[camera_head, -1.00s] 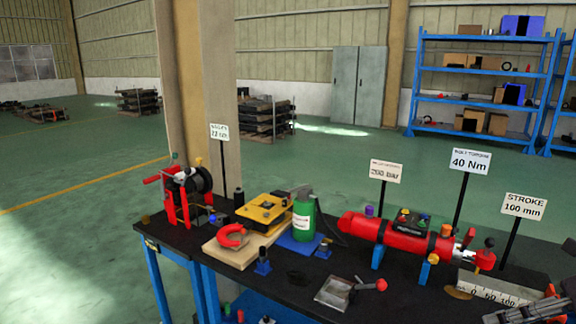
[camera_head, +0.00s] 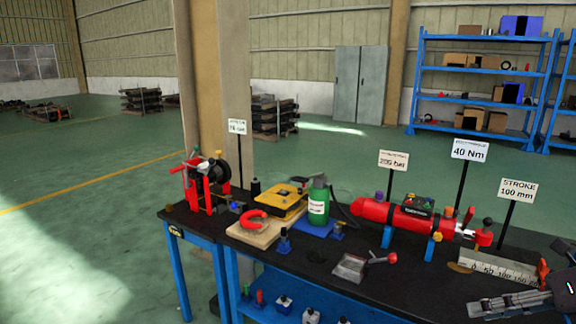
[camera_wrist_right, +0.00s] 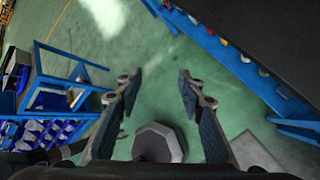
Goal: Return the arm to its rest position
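My right gripper (camera_head: 482,306) is at the bottom right corner of the head view, near the bench's right end. In the wrist view the same gripper (camera_wrist_right: 158,82) has its two fingers apart, with only green floor seen between their tips. It holds nothing. A grey octagonal shape (camera_wrist_right: 157,145) shows low between the finger bases; I cannot tell what it is. My left gripper is not in view.
The black bench (camera_head: 290,268) carries a red winch (camera_head: 205,188), a green bottle jack (camera_head: 318,205), a red cylinder (camera_head: 405,218) and a scale block (camera_head: 497,268) close to my right gripper. In the wrist view, a blue rack (camera_wrist_right: 50,95) stands at left.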

